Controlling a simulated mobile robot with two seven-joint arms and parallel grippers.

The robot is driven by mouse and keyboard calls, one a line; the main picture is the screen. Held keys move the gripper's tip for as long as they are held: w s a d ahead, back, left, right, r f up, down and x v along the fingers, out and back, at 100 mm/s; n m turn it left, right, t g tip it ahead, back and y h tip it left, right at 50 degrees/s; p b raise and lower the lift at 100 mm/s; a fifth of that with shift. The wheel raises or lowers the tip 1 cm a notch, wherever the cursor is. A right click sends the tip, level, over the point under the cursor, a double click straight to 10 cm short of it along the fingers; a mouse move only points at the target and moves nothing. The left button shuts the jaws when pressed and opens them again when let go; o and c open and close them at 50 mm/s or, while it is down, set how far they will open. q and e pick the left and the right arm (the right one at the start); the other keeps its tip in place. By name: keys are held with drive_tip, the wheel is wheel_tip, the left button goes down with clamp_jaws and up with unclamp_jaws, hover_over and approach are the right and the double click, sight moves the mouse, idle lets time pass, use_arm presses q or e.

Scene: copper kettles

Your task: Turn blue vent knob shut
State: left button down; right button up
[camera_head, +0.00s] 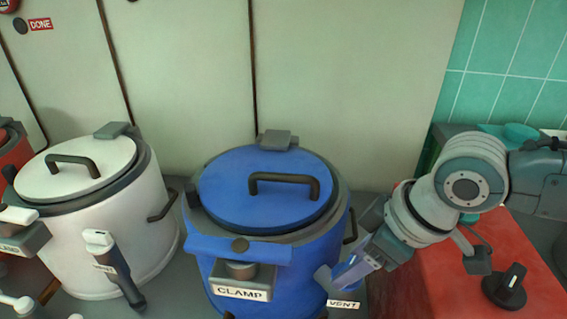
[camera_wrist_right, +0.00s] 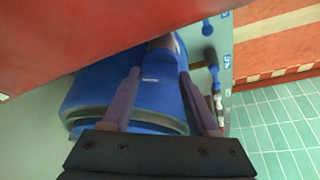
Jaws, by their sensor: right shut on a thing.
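The blue kettle (camera_head: 225,190) stands in the middle of the head view, its lid down. The blue vent knob (camera_head: 324,279) is at its lower right, just above the VENT label (camera_head: 343,304). My right gripper (camera_head: 345,275) reaches in from the right and is shut on the vent knob. Its fingers hide part of the knob, so its exact angle is hard to tell. In the right wrist view the two fingers (camera_wrist_right: 160,95) point towards blue parts of the kettle (camera_wrist_right: 90,95). My left gripper is not in view.
The blue kettle's clamp (camera_head: 240,272) faces front. A white kettle (camera_head: 130,235) stands to the left, with a red one (camera_head: 12,155) at the edge. A red box (camera_head: 430,275) with a black knob (camera_head: 507,285) lies under my right arm. A wall panel (camera_head: 350,90) stands behind.

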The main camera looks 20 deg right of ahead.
drive_tip(key=m+p, duration=0.1)
drive_tip(key=m+h+p, duration=0.1)
drive_tip(key=m+p, duration=0.1)
drive_tip(key=p, duration=0.1)
drive_tip(key=shift+a+r+m+t, duration=0.25)
drive_tip(key=shift+r+m+t, duration=0.05)
drive_tip(key=shift+m, duration=0.1)
drive_tip(key=m+h+p, duration=0.1)
drive_tip(key=m+p, duration=0.1)
drive_tip(key=shift+a+f+m, duration=0.1)
drive_tip(key=shift+m, duration=0.2)
drive_tip(key=m+h+p, duration=0.1)
drive_tip(key=m, duration=0.1)
drive_tip(key=shift+f+m, duration=0.1)
drive_tip(key=shift+m, duration=0.2)
drive_tip(key=shift+f+m+h, duration=0.1)
drive_tip(key=shift+m+h, duration=0.6)
drive_tip(key=shift+m, duration=0.8)
drive_tip(key=o, duration=1.4)
